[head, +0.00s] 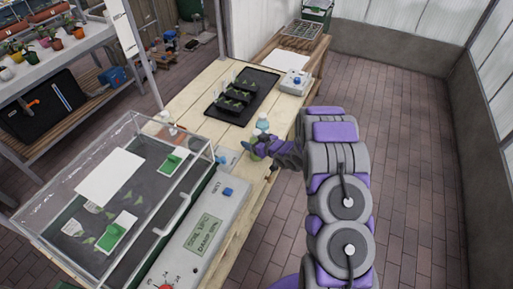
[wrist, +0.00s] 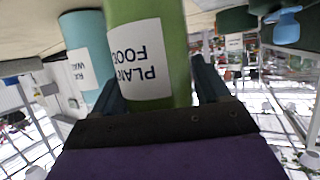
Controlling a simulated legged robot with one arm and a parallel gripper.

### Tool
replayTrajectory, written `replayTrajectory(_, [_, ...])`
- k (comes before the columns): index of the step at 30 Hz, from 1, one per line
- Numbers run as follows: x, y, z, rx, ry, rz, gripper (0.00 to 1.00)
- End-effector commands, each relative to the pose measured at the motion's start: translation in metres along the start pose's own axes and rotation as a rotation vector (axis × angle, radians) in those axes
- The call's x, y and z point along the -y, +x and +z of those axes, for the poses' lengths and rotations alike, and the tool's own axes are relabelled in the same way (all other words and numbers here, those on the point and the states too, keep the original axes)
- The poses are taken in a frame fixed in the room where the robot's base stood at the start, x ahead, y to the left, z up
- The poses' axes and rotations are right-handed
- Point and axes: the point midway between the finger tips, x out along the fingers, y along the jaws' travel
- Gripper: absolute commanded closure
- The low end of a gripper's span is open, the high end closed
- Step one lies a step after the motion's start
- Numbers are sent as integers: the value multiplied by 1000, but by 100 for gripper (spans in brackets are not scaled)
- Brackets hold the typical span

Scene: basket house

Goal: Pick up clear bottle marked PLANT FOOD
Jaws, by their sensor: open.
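A green bottle labelled PLANT FOOD (wrist: 150,50) stands between the two fingers of my gripper (wrist: 158,82) in the wrist view, where the picture is upside down. The fingers are open, one on each side of the bottle; I cannot tell whether either touches it. Its ends are out of that view. A teal bottle (wrist: 84,40) with a white, partly hidden label stands close beside it, just outside the left finger. In the head view my gripper (head: 250,147) is at the wooden table's right edge, and it largely hides the green bottle.
The wooden table (head: 205,97) holds a black tray (head: 262,84) with seedling pots behind my gripper. A clear-lidded propagator box (head: 187,222) with a grey control panel fills its near end. A white device (head: 295,82) stands farther back. The brick floor at right is clear.

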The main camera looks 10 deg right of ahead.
Motion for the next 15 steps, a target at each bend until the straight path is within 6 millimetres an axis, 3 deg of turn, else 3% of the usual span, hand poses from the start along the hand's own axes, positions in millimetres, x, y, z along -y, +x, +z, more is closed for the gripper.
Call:
replayTrajectory(3, [0,0,0,0,0,0,27])
replayTrajectory(15, [0,0,0,1,0,0,65])
